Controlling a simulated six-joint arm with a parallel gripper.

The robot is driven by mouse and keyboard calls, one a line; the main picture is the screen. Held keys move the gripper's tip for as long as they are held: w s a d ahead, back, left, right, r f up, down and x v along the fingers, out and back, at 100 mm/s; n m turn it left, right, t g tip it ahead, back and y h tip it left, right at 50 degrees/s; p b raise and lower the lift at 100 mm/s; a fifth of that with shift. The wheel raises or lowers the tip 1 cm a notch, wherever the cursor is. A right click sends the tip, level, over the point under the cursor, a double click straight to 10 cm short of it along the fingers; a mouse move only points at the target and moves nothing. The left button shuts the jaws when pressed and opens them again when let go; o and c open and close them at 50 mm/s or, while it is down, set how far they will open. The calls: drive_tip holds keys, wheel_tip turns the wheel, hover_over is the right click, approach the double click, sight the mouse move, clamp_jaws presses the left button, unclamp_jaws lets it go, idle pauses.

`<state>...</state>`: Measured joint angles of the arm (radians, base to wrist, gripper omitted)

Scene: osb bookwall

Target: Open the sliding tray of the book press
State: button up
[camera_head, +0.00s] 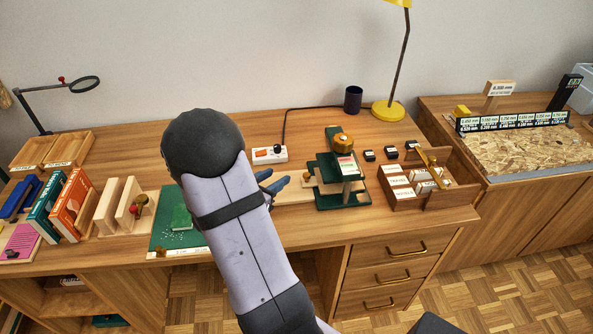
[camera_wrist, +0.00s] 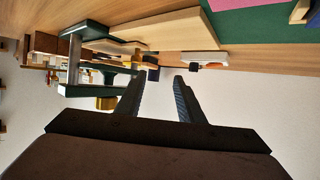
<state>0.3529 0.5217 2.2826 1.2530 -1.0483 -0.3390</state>
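The book press (camera_head: 343,178) stands on the desk, green with a brass knob on top; in the wrist view its green frame (camera_wrist: 83,28) shows at the left. A pale wooden board (camera_head: 296,194), which looks like its sliding tray, sticks out from the press's left side. It also seems to show in the wrist view (camera_wrist: 172,30). My gripper (camera_head: 283,178) is just left of the press, by the board. In the wrist view my gripper (camera_wrist: 158,77) has its two fingers apart with nothing held. My arm hides part of the board's left end.
A wooden box of labelled blocks (camera_head: 441,190) stands right of the press. A power strip (camera_head: 268,154) lies behind my gripper, with a dark cup (camera_head: 353,99) and yellow lamp base (camera_head: 388,111) farther back. A green mat (camera_head: 172,237) lies to the left.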

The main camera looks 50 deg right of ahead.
drive_tip(key=m+g, duration=0.1)
drive_tip(key=g, duration=0.1)
approach(306, 175)
drive_tip(key=shift+s+d+f, duration=0.2)
drive_tip(key=shift+s+d, duration=0.05)
drive_tip(key=shift+d, duration=0.15)
drive_tip(key=shift+w+x, duration=0.2)
drive_tip(key=shift+x, duration=3.45)
clamp_jaws()
